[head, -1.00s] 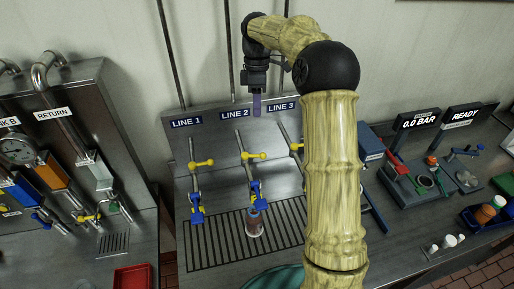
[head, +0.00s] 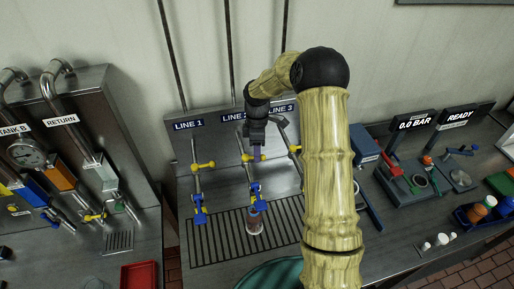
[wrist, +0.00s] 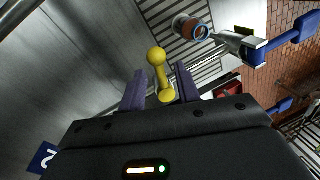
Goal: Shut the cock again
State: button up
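The LINE 2 pipe carries a yellow cross handle (head: 247,157), partly hidden by my gripper in the head view. In the wrist view the yellow handle (wrist: 162,76), a bar with rounded ends, shows between my fingers. My gripper (head: 257,153) is open, its two purple fingers (wrist: 160,80) apart on either side of the handle. I cannot tell whether they touch it. Below, the LINE 2 blue tap (head: 256,193) hangs over a cup (head: 254,223) on the drain grate. The cup (wrist: 193,29) also shows in the wrist view.
The LINE 1 yellow handle (head: 204,165) stands to the left. The LINE 3 yellow handle (head: 294,150) is close on the right, partly behind my arm. A red tray (head: 139,275) lies at the lower left. The grate (head: 220,240) is otherwise clear.

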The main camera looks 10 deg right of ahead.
jog(key=shift+f, duration=0.1)
grip_shut()
jog(key=shift+w+n+h, duration=0.15)
jog(key=shift+w+n, duration=0.15)
jog(key=shift+n, duration=0.45)
jog(key=shift+w+n+h, duration=0.15)
jog(key=shift+w+n, duration=0.1)
jog(key=shift+n, duration=0.5)
grip_release()
